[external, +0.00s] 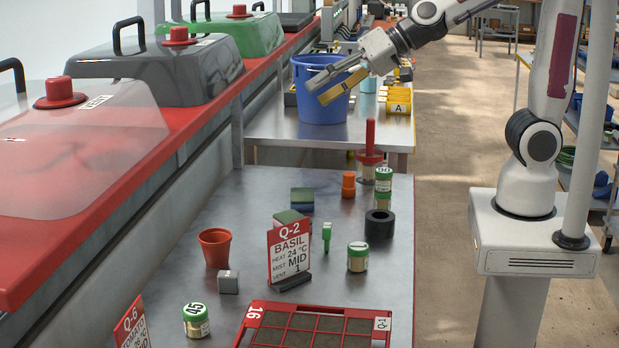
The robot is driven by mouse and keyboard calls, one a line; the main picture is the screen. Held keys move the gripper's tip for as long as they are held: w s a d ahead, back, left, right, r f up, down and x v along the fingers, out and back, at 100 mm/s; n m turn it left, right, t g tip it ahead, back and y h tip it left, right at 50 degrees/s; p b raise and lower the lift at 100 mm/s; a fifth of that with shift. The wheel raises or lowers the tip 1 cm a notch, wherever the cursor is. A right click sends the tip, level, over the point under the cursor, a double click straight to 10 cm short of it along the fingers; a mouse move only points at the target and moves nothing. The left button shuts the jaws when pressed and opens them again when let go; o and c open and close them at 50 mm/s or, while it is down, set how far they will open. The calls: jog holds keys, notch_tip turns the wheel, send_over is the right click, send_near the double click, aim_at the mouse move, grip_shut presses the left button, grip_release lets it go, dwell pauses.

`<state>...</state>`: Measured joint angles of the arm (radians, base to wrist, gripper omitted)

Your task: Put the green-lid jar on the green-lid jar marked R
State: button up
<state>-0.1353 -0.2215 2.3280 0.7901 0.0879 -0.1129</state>
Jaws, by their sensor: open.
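My gripper (316,92) is open and empty, raised in front of the blue bucket at the back. A green-lid jar (357,258) stands upright at the right of the near bench. A second green-lid jar (196,321) with 45 on its lid stands upright at the front left. Another green-lid shape (383,188) stands behind the black ring; it looks tall, with green bands at two heights, and I cannot tell whether it is one jar or two stacked. I cannot make out an R on any of them. My gripper is well away from all the jars.
The near bench (245,195) also holds a Q-2 sign (288,250), a red tray (259,312), an orange pot (215,248), a grey block (228,282), a black ring (380,224) and a red-handled tool (370,140). The blue bucket (323,95) stands behind. Bare bench lies at the left.

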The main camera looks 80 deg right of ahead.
jog(key=s+d+f+n+g, duration=0.1)
jog(key=s+d+n, duration=0.1)
jog(key=s, duration=0.6)
jog(key=s+d+f+n+g+h, duration=0.1)
jog(key=s+d+f+n+g, duration=0.1)
jog(key=s, duration=0.6)
jog(key=s+d+f+n+g+h, duration=0.1)
jog(key=s+d, duration=0.3)
jog(key=s, duration=0.5)
jog(key=shift+f+n+g, duration=0.35)
jog(key=shift+n+g, duration=0.05)
jog(key=shift+g, duration=0.3)
